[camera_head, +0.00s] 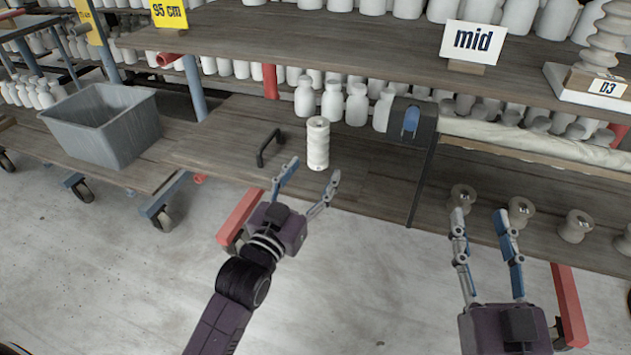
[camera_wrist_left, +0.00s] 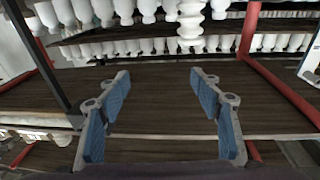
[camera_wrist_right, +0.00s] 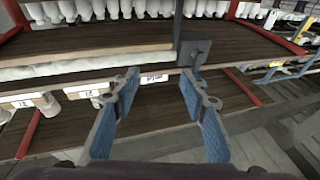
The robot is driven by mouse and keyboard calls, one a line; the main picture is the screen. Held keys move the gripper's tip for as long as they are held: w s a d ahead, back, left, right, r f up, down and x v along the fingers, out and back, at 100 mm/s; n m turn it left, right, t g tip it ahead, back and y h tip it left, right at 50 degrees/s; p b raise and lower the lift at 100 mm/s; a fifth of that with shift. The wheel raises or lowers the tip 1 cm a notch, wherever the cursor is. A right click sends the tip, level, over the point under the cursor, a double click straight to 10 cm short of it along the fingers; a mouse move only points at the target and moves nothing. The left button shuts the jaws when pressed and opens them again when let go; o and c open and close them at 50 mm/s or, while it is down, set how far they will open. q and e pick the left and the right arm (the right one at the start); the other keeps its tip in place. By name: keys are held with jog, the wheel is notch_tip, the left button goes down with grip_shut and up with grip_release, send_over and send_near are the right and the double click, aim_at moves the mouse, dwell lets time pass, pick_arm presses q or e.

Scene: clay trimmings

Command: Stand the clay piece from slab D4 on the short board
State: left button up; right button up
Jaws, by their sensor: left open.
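My right gripper (camera_head: 480,213) is open and empty at the lower shelf's front edge, near grey spool-shaped pieces (camera_head: 520,211). No board is labelled as short.
A "mid" sign (camera_head: 473,40) stands on the upper shelf, and a D3 label (camera_head: 607,88) sits below a grey turned piece at right. Several white bottles (camera_head: 333,102) stand behind. A dark handle (camera_head: 269,148) and a grey bin (camera_head: 101,122) are at left.

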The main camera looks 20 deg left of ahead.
pick_arm(q)
jog(key=s+d+r+h, duration=0.1)
jog(key=s+d+r, duration=0.1)
jog(key=s+r, duration=0.2)
jog(key=s+d+r+m+t+h, duration=0.1)
jog(key=s+d+r, duration=0.2)
jog(key=s, duration=0.5)
jog(key=shift+s+d+r+t+h, duration=0.15)
jog(key=shift+d+r+t+h, duration=0.15)
jog(key=shift+r+h, duration=0.1)
jog(key=shift+f, duration=0.1)
